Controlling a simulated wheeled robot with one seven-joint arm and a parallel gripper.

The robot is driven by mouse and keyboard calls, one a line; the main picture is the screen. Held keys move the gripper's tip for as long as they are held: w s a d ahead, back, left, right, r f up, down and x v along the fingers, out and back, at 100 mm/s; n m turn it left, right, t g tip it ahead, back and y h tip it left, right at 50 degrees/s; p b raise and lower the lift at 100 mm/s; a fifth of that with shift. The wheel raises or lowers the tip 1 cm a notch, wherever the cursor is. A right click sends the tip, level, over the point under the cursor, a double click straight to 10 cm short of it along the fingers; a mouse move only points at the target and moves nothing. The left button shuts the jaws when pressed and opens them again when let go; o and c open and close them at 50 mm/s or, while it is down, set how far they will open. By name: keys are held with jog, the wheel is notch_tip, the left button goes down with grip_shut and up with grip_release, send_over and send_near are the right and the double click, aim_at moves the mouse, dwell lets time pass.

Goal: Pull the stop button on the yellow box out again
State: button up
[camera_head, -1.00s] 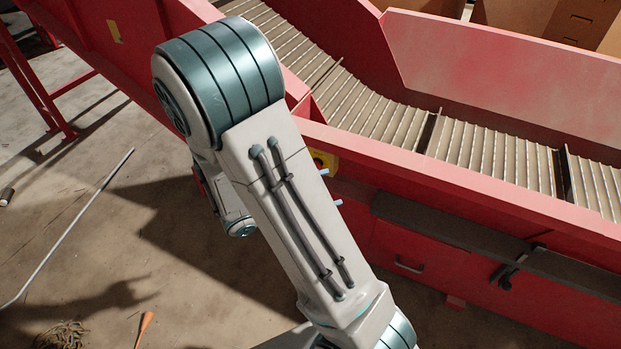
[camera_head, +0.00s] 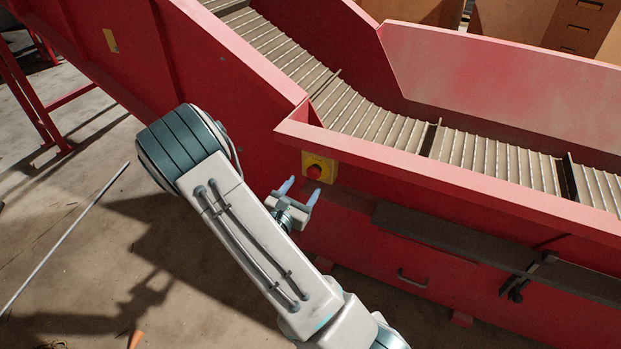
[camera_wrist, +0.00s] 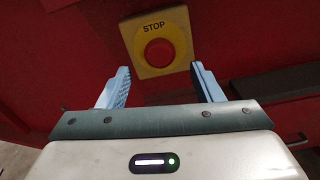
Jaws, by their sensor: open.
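The yellow box (camera_head: 329,161) is fixed to the red side wall of the conveyor, just under its upper ledge. Its round red stop button (camera_head: 314,172) faces outward. In the wrist view the yellow box (camera_wrist: 133,38) carries the word STOP above the red button (camera_wrist: 159,53). My gripper (camera_head: 299,188) is open and empty, a little below and to the left of the box in the head view. In the wrist view my gripper's two blue fingers (camera_wrist: 160,78) stand apart, with the button beyond them, between and above their tips. They appear clear of the button.
The red conveyor (camera_head: 450,185) with its slatted belt (camera_head: 370,118) fills the right side. A dark rail (camera_head: 440,234) runs along its side, right of the box. A long thin rod (camera_head: 62,243) lies on the floor at left. Open floor lies below my arm.

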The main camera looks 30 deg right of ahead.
aim_at(312, 175)
jog(key=x, duration=0.6)
jog(key=shift+s, duration=0.1)
grip_shut()
jog(key=shift+v, duration=0.8)
jog(key=shift+f, duration=0.1)
grip_release()
jog(key=shift+a, duration=0.1)
